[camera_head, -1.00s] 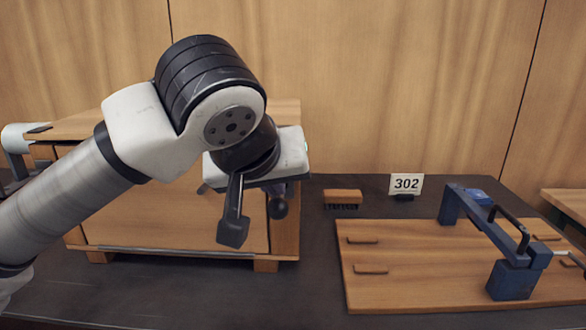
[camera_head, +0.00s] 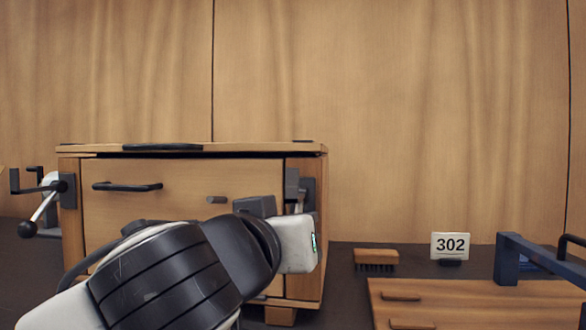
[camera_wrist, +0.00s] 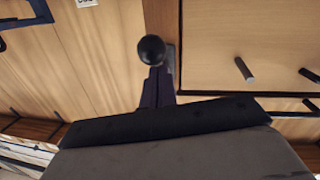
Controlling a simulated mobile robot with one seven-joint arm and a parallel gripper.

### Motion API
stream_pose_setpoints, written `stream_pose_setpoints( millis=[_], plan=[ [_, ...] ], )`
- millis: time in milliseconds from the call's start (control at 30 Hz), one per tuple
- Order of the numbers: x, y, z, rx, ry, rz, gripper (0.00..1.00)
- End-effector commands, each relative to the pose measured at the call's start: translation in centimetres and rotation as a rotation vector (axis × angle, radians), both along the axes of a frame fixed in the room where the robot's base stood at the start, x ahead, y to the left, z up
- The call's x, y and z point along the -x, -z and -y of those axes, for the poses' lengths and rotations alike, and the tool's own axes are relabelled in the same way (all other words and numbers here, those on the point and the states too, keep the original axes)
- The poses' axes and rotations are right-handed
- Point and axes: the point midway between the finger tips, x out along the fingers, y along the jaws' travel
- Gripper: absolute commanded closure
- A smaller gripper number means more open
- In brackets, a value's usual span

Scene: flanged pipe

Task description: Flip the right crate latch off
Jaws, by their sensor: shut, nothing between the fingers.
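The wooden crate (camera_head: 180,172) stands on the dark bench at the left of the head view. The right crate latch (camera_head: 306,192) is at the crate's right front edge, partly hidden by my wrist. In the wrist view the latch's black ball knob (camera_wrist: 151,49) shows just beyond the tip of my gripper (camera_wrist: 156,84). The fingers are shut with nothing between them. I cannot tell whether they touch the lever. My arm hides the fingers in the head view. The left latch (camera_head: 45,205) has its ball-ended lever slanting down and left.
A dark handle (camera_head: 127,186) and a small peg (camera_head: 216,199) stick out of the crate front. To the right are a brush (camera_head: 376,258), a 302 sign (camera_head: 450,246) and a wooden board (camera_head: 470,306) with a blue frame (camera_head: 510,260).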

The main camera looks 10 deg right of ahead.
Motion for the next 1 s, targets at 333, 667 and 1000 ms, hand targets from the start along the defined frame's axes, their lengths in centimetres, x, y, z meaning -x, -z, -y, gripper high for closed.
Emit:
stream_pose_setpoints(
  millis=[333, 667, 1000],
  plan=[
    [-0.30, 0.87, 0.13, -0.002, 0.000, -0.005, 1.00],
    [-0.38, 0.98, 0.17, -0.004, 0.001, -0.009, 1.00],
    [-0.06, 0.10, 0.32, -0.004, 0.002, -0.008, 1.00]
  ],
)
